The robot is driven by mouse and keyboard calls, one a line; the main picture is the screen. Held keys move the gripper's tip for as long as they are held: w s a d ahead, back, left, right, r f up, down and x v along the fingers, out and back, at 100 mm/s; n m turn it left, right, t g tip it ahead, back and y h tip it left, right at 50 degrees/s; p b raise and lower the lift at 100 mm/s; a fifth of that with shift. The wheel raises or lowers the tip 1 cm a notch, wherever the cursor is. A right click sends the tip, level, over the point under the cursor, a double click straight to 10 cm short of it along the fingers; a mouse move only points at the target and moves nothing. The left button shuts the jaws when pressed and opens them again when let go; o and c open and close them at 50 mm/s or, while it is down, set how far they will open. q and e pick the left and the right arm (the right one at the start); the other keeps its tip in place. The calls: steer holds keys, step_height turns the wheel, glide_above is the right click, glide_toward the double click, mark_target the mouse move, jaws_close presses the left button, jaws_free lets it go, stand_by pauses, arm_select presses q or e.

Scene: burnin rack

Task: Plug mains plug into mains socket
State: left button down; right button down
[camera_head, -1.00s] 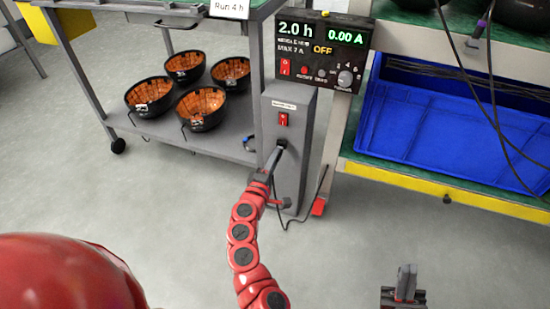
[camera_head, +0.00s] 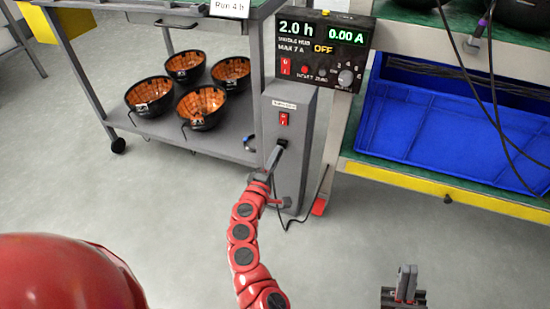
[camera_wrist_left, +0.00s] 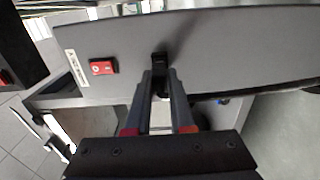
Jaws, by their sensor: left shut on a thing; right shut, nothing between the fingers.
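The black mains plug (camera_head: 282,143) is at the front face of the grey pedestal (camera_head: 299,106), below a red rocker switch (camera_head: 284,118). My left gripper (camera_head: 274,158) is shut on the plug. In the left wrist view the plug (camera_wrist_left: 160,63) sits between my left fingertips (camera_wrist_left: 160,75) against the grey face. The mains socket is hidden behind the plug, so how deep the plug sits cannot be told. A dark cable (camera_head: 287,222) hangs low by the pedestal. My right gripper (camera_head: 406,282) is shut and empty at the lower right, far from the pedestal.
A grey cart (camera_head: 222,138) with several black-and-orange bowls stands at left. A rack with a blue bin (camera_head: 440,135) stands at right. The floor in front is clear.

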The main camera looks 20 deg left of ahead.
arm_select(q)
steer(key=shift+w, duration=0.5)
stand_by(0.5)
steer(key=c, duration=0.7)
jaws_free()
steer(key=shift+f, duration=0.1)
